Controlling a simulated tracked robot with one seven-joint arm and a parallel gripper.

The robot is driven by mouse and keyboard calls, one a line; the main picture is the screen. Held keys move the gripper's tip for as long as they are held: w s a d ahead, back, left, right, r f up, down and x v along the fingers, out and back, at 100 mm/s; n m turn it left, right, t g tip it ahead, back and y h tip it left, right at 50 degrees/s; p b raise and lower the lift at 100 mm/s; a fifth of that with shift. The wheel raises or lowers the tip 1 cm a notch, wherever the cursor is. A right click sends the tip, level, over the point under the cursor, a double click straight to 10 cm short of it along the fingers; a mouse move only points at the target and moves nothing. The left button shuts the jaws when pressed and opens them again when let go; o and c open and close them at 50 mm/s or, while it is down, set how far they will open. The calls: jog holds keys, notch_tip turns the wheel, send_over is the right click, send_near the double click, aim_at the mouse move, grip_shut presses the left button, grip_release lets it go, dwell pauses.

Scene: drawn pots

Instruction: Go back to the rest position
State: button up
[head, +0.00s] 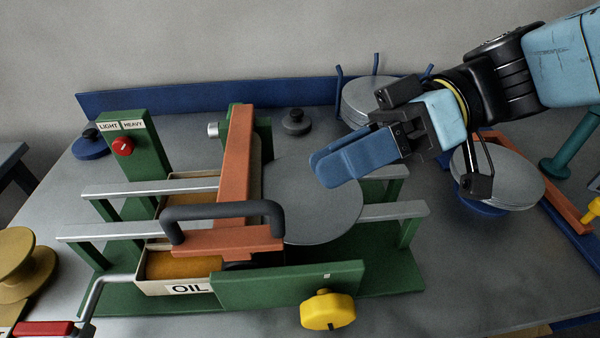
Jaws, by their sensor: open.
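My gripper (326,170) comes in from the upper right. Its blue fingers point to the left and hang above a round grey plate (312,215). The fingers overlap in this view, and I see nothing held between them. Part of the plate's far edge is hidden behind the fingers. A green machine stands under and to the left of the gripper. It has an orange arm (236,150) with a dark handle (222,209), which is apart from my gripper.
An OIL tray (189,288), a yellow knob (327,311) and a red-handled crank (45,328) are at the front. Stacked grey discs (368,99) stand behind my gripper; more discs (505,178) lie to the right. A blue rail (200,95) runs along the back.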

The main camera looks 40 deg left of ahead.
jog(key=shift+w+d+r, duration=0.2)
jog(key=shift+w+d, duration=0.1)
jog(key=shift+w, duration=0.2)
jog(key=w+d+f+m+t+h, duration=0.1)
jog(key=w+d+f+m+t, duration=0.2)
jog(key=w+d+m+t, duration=0.3)
jog(key=w+d+f+m+t, duration=0.2)
jog(key=w+d+m+t, duration=0.25)
jog(key=w+d, duration=0.4)
jog(key=w+d+m+t+h, duration=0.1)
jog(key=d+m, duration=0.3)
jog(key=d, duration=0.4)
jog(key=w+d+r+m+t+h, duration=0.1)
jog(key=w+d+m+t+h, duration=0.1)
jog(key=d, duration=0.7)
jog(key=w+d+r+m+t+h, duration=0.1)
jog(key=w+d+m+t+h, duration=0.1)
jog(key=d+m, duration=0.5)
jog(key=w+d+t, duration=0.1)
jog(key=t, duration=0.1)
jog(key=shift+w+d+r+t, duration=0.15)
jog(key=shift+d+t, duration=0.2)
jog(key=shift+d, duration=0.05)
jog(key=shift+a, duration=0.15)
